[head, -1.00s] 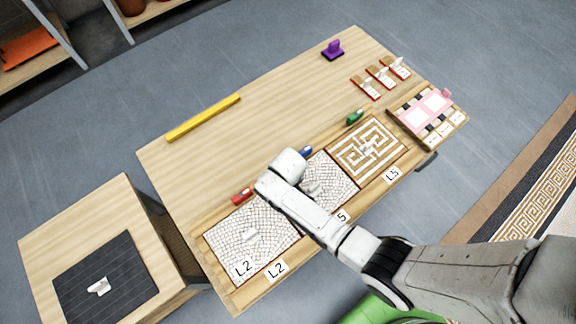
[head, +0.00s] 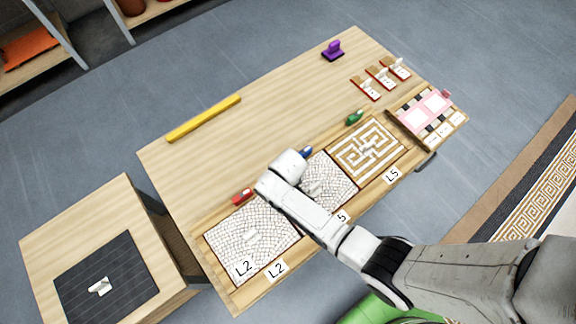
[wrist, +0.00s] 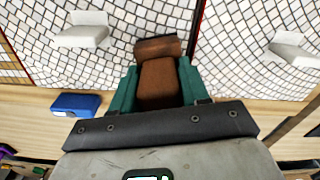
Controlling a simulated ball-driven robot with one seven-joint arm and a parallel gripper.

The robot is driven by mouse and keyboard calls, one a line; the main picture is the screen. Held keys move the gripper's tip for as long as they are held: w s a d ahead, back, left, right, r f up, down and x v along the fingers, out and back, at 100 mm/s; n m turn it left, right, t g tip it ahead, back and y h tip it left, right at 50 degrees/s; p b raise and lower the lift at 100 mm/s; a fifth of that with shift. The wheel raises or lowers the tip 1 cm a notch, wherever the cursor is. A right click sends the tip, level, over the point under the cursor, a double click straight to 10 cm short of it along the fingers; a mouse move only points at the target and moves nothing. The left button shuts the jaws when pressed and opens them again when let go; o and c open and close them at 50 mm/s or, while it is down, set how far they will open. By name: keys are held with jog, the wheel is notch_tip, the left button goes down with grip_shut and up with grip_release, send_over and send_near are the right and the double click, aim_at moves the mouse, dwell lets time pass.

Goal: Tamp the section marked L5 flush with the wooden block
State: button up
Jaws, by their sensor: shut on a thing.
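The label L5 (head: 392,175) lies on the wooden frame in front of the right-hand section (head: 352,150), which has a white and brown maze pattern and a small pale handle piece. My gripper (wrist: 158,78) has teal fingers and is shut on the brown wooden block (wrist: 160,84). In the wrist view the block is over white mosaic, just left of a dark red seam between two sections. I cannot tell whether it touches the mosaic. In the head view my arm hides gripper and block, near the junction of the left and middle sections.
The left section (head: 225,235) is labelled L2; the middle section's label (head: 342,216) is partly covered. Pale handles (wrist: 84,36) stand up from the mosaic. Red (head: 242,195), blue (head: 306,152) and green (head: 355,117) pieces line the far edge.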

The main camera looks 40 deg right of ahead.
jog(key=shift+r+p, duration=3.1)
jog(key=shift+r, duration=0.25)
jog(key=shift+w, duration=0.1)
